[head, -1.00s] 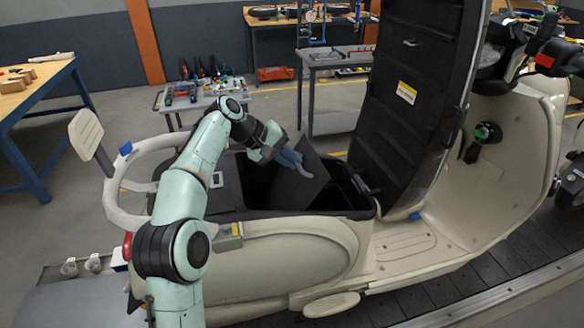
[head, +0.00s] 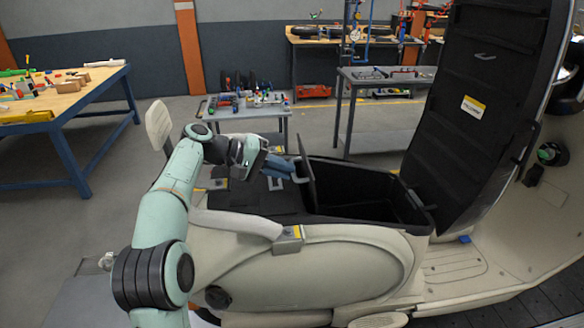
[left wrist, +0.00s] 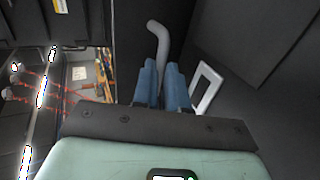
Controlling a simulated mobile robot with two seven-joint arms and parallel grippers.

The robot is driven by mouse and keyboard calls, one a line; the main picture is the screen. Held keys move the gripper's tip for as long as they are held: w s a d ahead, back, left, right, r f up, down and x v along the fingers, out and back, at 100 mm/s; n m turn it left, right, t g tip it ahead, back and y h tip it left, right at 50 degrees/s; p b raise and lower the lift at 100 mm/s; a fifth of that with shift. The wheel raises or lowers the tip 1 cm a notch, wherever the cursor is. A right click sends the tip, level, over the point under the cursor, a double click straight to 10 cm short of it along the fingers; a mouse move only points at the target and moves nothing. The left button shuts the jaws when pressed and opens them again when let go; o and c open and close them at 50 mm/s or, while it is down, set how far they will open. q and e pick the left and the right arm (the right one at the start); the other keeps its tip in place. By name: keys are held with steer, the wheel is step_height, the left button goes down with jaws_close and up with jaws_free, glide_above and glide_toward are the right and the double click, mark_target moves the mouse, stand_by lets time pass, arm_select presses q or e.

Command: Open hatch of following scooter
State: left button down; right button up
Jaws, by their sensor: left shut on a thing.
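The cream scooter (head: 320,270) stands with its tall black seat (head: 470,120) raised. Under it is the open black storage compartment (head: 365,190). The hatch (head: 306,168), a dark flat panel, stands nearly upright at the compartment's left end, seen almost edge-on. My left gripper (head: 288,172) is at its left face, its blue fingers shut on the hatch's grey handle (head: 301,180). In the left wrist view the curved handle (left wrist: 160,45) runs between the fingers (left wrist: 161,78). My right gripper is not in view.
A white square frame (head: 275,184) lies on the dark rear deck left of the hatch. A small grey table with tools (head: 245,113) stands behind, a wooden workbench (head: 75,97) at left, and a grey table (head: 385,78) at back right. A curved cream rail (head: 235,222) borders the deck.

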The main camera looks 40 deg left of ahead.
arm_select(q)
steer(key=shift+s+a+f, duration=0.1)
steer(key=shift+s+f, duration=0.15)
steer(key=shift+f, duration=0.65)
steer(key=c, duration=1.2)
jaws_free()
steer(key=shift+o, duration=0.2)
steer(key=shift+w+r, duration=0.1)
